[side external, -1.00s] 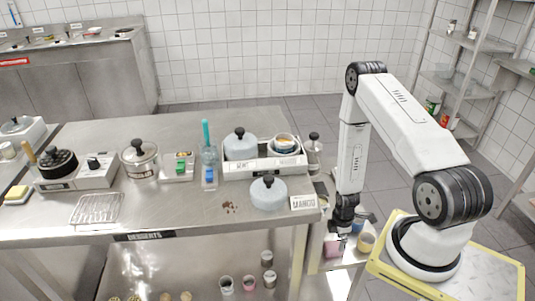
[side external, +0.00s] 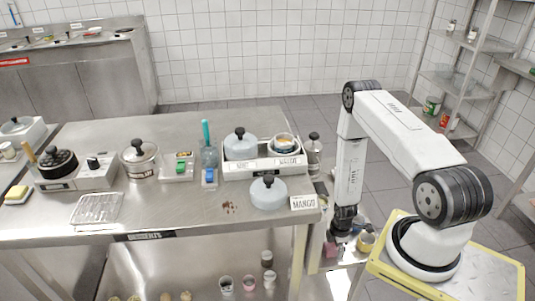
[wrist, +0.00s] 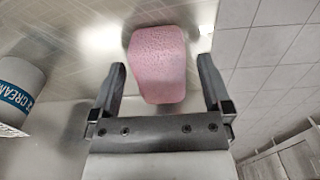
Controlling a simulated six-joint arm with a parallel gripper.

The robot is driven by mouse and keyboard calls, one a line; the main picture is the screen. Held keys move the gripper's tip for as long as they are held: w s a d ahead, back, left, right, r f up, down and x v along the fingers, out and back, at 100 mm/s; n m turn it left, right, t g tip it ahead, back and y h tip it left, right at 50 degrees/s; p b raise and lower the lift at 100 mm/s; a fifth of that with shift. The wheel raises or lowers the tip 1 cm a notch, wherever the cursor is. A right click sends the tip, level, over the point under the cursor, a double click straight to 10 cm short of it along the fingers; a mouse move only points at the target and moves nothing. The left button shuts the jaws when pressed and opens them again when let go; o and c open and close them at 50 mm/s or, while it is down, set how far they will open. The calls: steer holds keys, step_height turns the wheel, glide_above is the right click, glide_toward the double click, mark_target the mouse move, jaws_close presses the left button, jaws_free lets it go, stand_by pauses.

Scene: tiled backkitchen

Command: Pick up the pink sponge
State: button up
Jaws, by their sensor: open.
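The pink sponge (wrist: 158,62) lies in the upper middle of the wrist view, porous and block-shaped. My gripper (wrist: 162,72) is open, with one finger on each side of the sponge and a gap to both. The lower part of the sponge lies between the fingertips, and I cannot tell how far below them it is. In the side external view my gripper (side external: 339,240) points down over the low surface right of the main table. A bit of the pink sponge (side external: 331,250) shows beside it, mostly hidden by the arm.
A container with a blue "CREAM" label (wrist: 18,88) stands left of the gripper in the wrist view. A yellowish tub (side external: 366,242) stands close to the gripper. The steel table (side external: 165,215), left of the gripper, holds pots and a "MANGO" sign (side external: 304,202).

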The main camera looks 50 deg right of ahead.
steer(key=shift+c, duration=0.2)
steer(key=c, duration=1.2)
steer(key=shift+r, duration=0.15)
steer(key=shift+r, duration=4.85)
